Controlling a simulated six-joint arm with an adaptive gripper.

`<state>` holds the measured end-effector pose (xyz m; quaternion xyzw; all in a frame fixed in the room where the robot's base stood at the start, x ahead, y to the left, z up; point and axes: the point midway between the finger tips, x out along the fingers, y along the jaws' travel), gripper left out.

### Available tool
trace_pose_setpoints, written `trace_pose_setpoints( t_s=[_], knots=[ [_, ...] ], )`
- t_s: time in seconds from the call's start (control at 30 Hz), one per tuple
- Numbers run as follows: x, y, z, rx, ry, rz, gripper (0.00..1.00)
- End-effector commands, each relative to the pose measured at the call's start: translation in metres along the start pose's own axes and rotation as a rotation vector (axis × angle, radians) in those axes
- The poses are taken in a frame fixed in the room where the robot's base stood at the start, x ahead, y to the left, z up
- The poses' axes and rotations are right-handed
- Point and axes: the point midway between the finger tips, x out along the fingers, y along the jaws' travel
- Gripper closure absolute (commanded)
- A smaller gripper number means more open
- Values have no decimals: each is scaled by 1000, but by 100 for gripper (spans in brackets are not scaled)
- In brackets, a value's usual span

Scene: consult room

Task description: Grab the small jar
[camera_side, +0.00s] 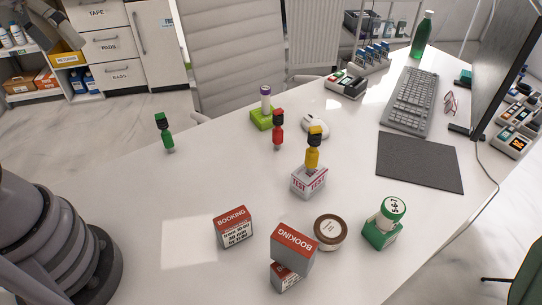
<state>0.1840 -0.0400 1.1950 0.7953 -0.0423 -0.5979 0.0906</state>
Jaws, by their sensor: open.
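A small round jar (330,232) with a brown-rimmed lid and a pale round label stands upright on the white table (190,190), front of centre. Its lid faces the camera and hides most of its side. Nothing holds it. A grey part at the top left edge looks like my gripper (62,38), cut off by the frame. It is open, far from the jar, and I see nothing in it.
Booking boxes (292,247) (234,228) stand close in front and left of the jar. A green-and-white container (384,226) stands right. A test box (309,181) with a yellow bottle (312,155) is behind. A dark mat (420,162) lies back right. The left table is mostly clear.

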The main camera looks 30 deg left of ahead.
Motion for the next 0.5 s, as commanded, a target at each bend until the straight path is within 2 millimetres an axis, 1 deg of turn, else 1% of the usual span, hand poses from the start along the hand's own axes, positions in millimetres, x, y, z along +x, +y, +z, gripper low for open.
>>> trace_pose_setpoints(
  t_s=[0.03,0.1,0.17,0.2,0.27,0.3,0.37,0.4,0.47,0.5],
  knots=[
    [11,15,-11,-40,-88,51,0],
    [25,38,-24,-105,-199,126,0],
    [38,58,-34,-160,-294,184,0],
    [47,71,-41,-199,-358,221,0],
    [62,91,-51,-260,-453,274,0],
    [74,104,-58,-301,-514,308,0],
    [92,124,-67,-364,-607,355,0],
    [104,137,-73,-409,-668,385,0],
    [125,156,-80,-476,-758,427,0],
    [140,168,-85,-522,-817,454,0]
  ],
)
